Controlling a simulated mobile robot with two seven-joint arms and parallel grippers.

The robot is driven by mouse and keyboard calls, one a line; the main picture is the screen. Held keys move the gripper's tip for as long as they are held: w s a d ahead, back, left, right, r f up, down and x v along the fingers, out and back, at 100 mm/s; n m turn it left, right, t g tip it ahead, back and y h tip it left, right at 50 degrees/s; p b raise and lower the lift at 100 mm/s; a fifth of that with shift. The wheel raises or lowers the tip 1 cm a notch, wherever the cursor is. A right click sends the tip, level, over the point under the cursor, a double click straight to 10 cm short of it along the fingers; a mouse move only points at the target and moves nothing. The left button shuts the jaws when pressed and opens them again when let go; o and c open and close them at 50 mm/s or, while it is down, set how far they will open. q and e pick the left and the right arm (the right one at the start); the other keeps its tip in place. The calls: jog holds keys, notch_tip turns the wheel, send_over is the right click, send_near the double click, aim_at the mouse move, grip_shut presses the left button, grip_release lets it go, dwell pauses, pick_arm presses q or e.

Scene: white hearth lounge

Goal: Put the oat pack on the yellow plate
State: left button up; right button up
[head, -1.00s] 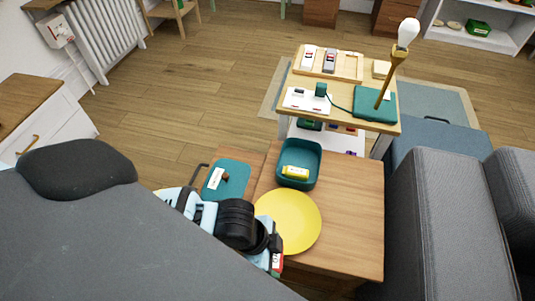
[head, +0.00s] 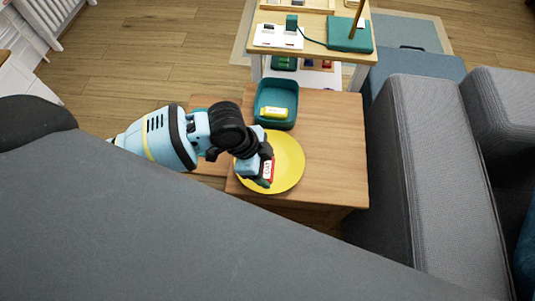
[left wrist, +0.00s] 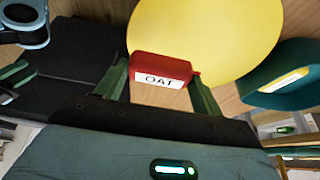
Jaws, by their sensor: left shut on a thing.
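My left gripper (head: 260,169) is shut on the oat pack (head: 268,170), a small red box with a white label. In the left wrist view the oat pack (left wrist: 160,69) sits between the two green fingers, its OAT label readable. The round yellow plate (head: 289,161) lies on the wooden table, and it also fills the upper middle of the left wrist view (left wrist: 205,30). In the head view the pack is over the plate's left part. I cannot tell whether it touches the plate.
A teal bin (head: 260,112) with a yellow pack (head: 274,112) inside stands just behind the plate. The wooden table (head: 335,140) is bare to the right of the plate. A grey sofa (head: 425,160) stands beyond its right edge. A shelf trolley (head: 318,50) is behind.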

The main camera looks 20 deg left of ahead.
pick_arm(q)
jog(key=w, duration=0.1)
jog(key=w+a, duration=0.1)
jog(key=w, duration=0.1)
jog(key=shift+f, duration=0.15)
jog(key=shift+w+a, duration=0.1)
jog(key=shift+w, duration=0.35)
jog(key=shift+w+a, duration=0.1)
jog(key=shift+w, duration=0.3)
jog(key=shift+f+b, duration=0.6)
jog(key=shift+f, duration=1.25)
jog(key=shift+f, duration=0.15)
jog(key=o, duration=1)
jog(key=shift+c, duration=0.2)
